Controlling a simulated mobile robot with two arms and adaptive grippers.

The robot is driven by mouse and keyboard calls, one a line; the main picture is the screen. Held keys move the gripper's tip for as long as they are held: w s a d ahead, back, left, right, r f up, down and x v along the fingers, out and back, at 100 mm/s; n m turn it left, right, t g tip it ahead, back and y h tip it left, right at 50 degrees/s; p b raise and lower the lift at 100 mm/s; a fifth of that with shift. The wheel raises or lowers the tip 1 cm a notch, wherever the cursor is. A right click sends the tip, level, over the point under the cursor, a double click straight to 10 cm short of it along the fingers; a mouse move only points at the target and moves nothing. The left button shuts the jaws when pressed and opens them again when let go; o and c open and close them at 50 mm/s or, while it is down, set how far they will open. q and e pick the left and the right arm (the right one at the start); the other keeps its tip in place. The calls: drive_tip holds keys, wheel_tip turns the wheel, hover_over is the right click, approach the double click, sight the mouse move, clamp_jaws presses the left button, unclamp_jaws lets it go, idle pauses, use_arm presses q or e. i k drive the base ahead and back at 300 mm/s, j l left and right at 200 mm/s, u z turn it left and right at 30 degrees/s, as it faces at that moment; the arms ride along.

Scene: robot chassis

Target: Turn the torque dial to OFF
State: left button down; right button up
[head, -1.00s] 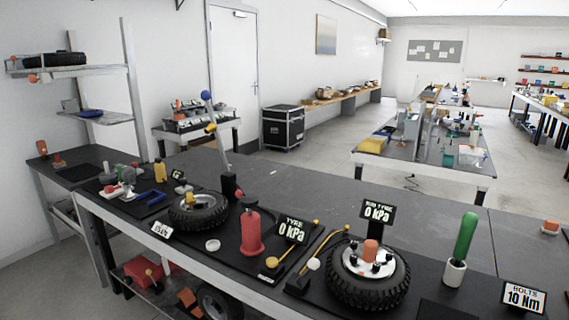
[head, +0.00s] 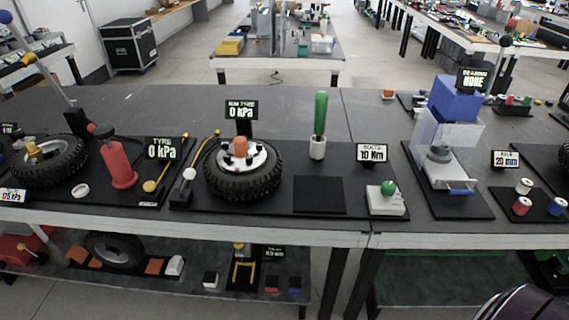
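A sign reading "BOLTS 10 Nm" (head: 372,153) stands on the bench, right of the middle. In front of it is a small pale block with a green knob (head: 388,188), which looks like the torque dial. Its markings are too small to read. Left of the sign, a tool with a green handle (head: 320,113) stands upright in a white holder (head: 317,147). Neither of my grippers shows in the head view. A dark striped rounded shape at the bottom right corner is cut off, and I cannot tell what it is.
A mounted tyre (head: 242,182) lies left of the dial, with a red cylinder (head: 119,163) further left. A clear-walled press with a blue top (head: 455,101) stands to the right. An empty black mat (head: 319,195) lies beside the dial. The bench behind is mostly clear.

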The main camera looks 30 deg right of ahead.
sight(389, 188)
drive_tip(key=k+z, duration=0.15)
drive_tip(key=z, duration=1.3)
